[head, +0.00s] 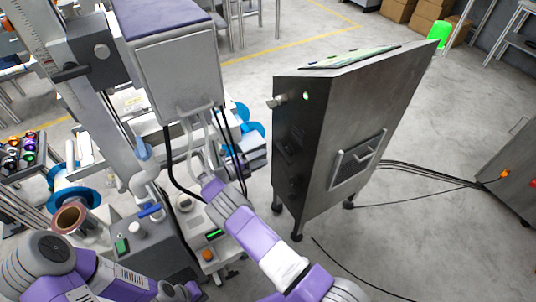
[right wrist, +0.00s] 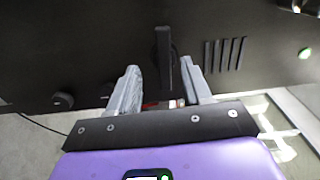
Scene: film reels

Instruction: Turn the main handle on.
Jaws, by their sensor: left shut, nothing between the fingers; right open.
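The dark face of a metal cabinet (head: 297,130) stands right of centre in the head view. A dark panel (right wrist: 95,55), apparently this face, fills the right wrist view. A black bar (right wrist: 163,60) on it looks like the handle. My right gripper (right wrist: 160,66) is open, with the bar seen between its two grey fingers; I cannot tell whether they touch it. In the head view the right arm reaches up from the bottom, and its fingers are hard to make out. My left gripper (head: 190,291) is low at the bottom edge, shut and empty.
A round black knob (right wrist: 62,101), slots (right wrist: 223,55) and a green light (right wrist: 305,53) are on the panel. A grey box (head: 178,75) with hanging cables stands left of the cabinet. Copper and blue spools (head: 72,218) are at left. Cables cross the floor at right.

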